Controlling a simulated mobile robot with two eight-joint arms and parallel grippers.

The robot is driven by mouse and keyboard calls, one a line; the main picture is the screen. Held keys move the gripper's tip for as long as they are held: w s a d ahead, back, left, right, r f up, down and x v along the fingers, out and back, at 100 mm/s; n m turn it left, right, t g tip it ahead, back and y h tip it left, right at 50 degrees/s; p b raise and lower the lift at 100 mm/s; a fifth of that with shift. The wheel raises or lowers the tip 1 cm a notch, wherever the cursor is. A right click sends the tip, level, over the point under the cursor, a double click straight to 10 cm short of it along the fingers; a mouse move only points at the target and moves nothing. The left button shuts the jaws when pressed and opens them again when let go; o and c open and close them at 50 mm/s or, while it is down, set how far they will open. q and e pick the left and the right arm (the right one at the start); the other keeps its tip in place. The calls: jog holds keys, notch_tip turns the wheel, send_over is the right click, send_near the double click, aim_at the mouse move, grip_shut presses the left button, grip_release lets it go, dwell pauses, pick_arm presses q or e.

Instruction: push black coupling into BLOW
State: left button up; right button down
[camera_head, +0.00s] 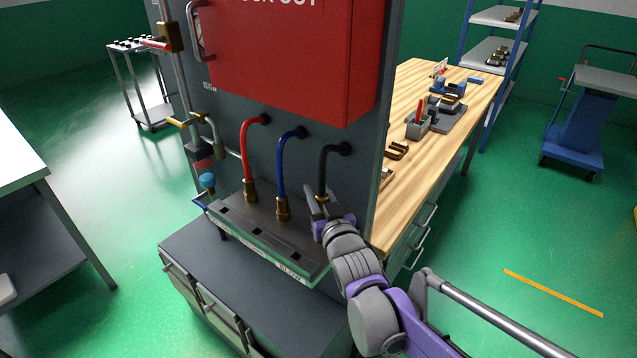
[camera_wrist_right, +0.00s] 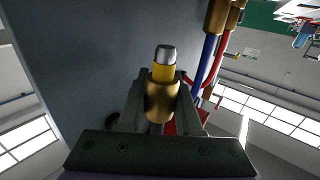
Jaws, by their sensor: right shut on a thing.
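The black hose (camera_head: 323,166) bends down from the panel to its brass coupling (camera_head: 322,197). My right gripper (camera_head: 320,208) is shut on this coupling, above the right end of the dark socket block (camera_head: 262,236). In the right wrist view the coupling (camera_wrist_right: 161,101) sits between both fingers, with a yellow band and a bare grey tip beyond them. No socket shows around the tip there. The labels on the block's front edge (camera_head: 290,275) are too small to read surely; the BLOW socket is not clearly visible. My left gripper is not in view.
The red hose's coupling (camera_head: 250,191) and the blue hose's coupling (camera_head: 282,208) stand upright at the block, left of my gripper. A red box (camera_head: 290,60) hangs above on the grey panel. A wooden workbench (camera_head: 400,190) stands to the right.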

jog(key=shift+w+f, duration=0.15)
jog(key=shift+f, duration=0.3)
notch_tip(320, 180, down, 2)
jog(key=shift+f+b, duration=0.25)
jog(key=shift+b, duration=1)
jog(key=shift+f+b, duration=0.75)
jog(key=shift+f, duration=0.35)
jog(key=shift+f+b, duration=0.35)
jog(key=shift+f, duration=0.2)
jog(key=c, duration=0.5)
grip_release()
